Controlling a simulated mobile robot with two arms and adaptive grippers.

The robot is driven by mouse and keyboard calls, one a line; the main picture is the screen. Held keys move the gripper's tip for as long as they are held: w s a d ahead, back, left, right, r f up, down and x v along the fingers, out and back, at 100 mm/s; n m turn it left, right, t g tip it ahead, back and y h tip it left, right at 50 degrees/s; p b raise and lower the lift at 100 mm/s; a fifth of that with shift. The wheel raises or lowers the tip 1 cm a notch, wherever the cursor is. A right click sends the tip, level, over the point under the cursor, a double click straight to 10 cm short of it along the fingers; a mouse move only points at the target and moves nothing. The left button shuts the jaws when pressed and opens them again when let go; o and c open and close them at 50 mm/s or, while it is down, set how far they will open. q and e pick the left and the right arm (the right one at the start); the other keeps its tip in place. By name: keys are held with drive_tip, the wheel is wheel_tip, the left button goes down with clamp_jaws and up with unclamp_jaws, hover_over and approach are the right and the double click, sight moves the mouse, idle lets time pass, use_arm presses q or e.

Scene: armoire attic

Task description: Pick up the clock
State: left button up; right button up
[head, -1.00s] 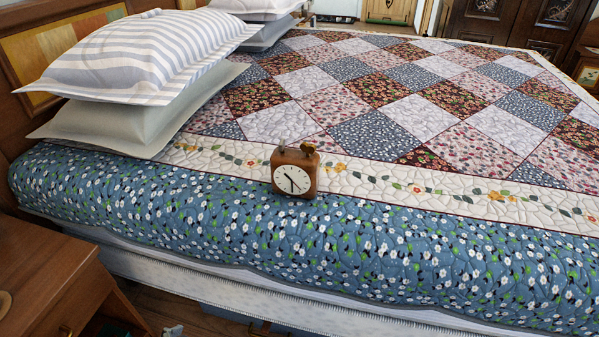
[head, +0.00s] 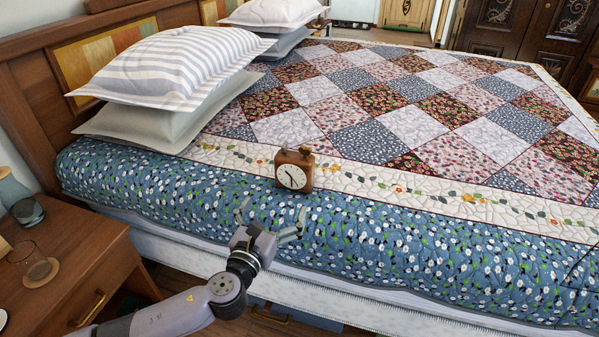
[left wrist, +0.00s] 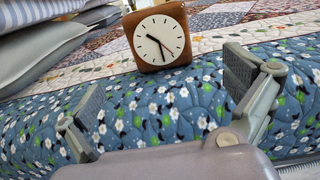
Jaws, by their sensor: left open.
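A small wooden clock (head: 294,170) with a white face and two knobs on top stands upright on the near edge of the bed. My left gripper (head: 272,217) is open and empty, a little short of the clock and below it in the head view. In the left wrist view the clock (left wrist: 158,37) is just beyond the two spread fingers (left wrist: 165,105), roughly centred between them and apart from both. My right gripper is in neither view.
The quilted bed (head: 400,245) fills most of the view. Striped and plain pillows (head: 175,68) lie to the left of the clock. A wooden nightstand (head: 75,255) with a glass (head: 32,262) on a coaster stands at the left. The quilt around the clock is clear.

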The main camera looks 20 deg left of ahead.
sight(291, 174)
use_arm(q)
drive_tip(key=w, duration=0.8)
drive_tip(key=shift+w+d+b, duration=0.2)
drive_tip(key=shift+w+b, duration=0.1)
drive_tip(key=shift+b, duration=0.1)
drive_tip(key=shift+w+d+r+b, duration=0.1)
drive_tip(key=shift+w+r+b, duration=0.1)
drive_tip(key=shift+w, duration=1.15)
drive_tip(key=shift+w+r+b, duration=0.2)
drive_tip(key=shift+w, duration=1.1)
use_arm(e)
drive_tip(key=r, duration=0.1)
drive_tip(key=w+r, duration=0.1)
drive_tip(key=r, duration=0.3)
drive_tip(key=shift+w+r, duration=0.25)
use_arm(q)
drive_tip(key=shift+c, duration=0.4)
drive_tip(key=c, duration=1.4)
drive_tip(key=shift+r, duration=0.15)
drive_tip(key=shift+c, duration=0.8)
drive_tip(key=shift+r, duration=0.1)
